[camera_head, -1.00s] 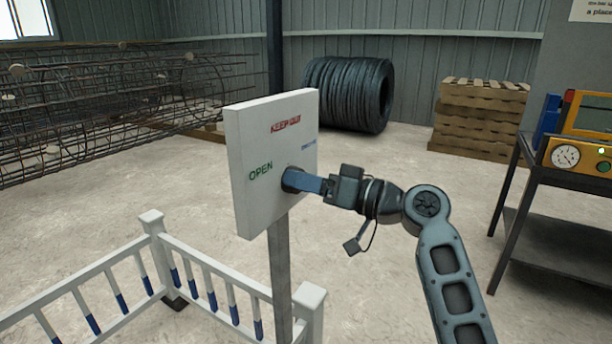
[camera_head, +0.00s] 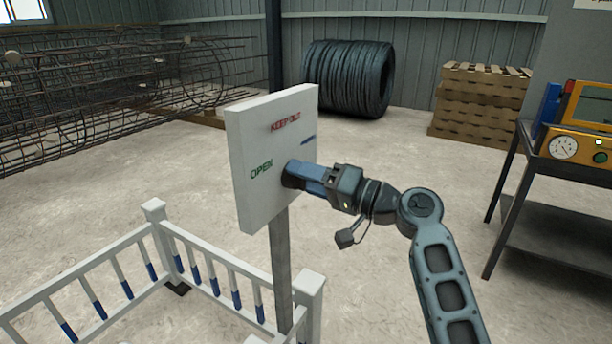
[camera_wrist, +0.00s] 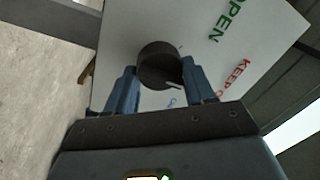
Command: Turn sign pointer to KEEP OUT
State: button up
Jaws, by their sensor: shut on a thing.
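The white sign board (camera_head: 252,115) stands on a grey post (camera_head: 281,265), with a red KEEP OUT (camera_head: 286,124) at the top, a green OPEN (camera_head: 261,169) at the left and a blue label at the right, partly hidden. A dark round knob (camera_head: 287,179) sits on its face; it also shows in the wrist view (camera_wrist: 158,62). My gripper (camera_head: 300,172) is shut on the knob, one blue finger on each side. In the wrist view, a short white mark on the knob points right and slightly down, between KEEP OUT (camera_wrist: 236,77) and the blue label (camera_wrist: 173,101).
A low white fence (camera_head: 215,262) with blue-banded bars stands in front, close to the post. A dark table with a yellow gauge box (camera_head: 580,145) is at the right. Rebar cages (camera_head: 90,90), a wire coil (camera_head: 348,80) and stacked pallets (camera_head: 478,100) stand behind.

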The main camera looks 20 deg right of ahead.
jog(key=o, duration=1)
jog(key=shift+o, duration=0.2)
jog(key=v, duration=0.7)
jog(key=shift+s+d+b, duration=0.3)
jog(key=shift+b, duration=0.1)
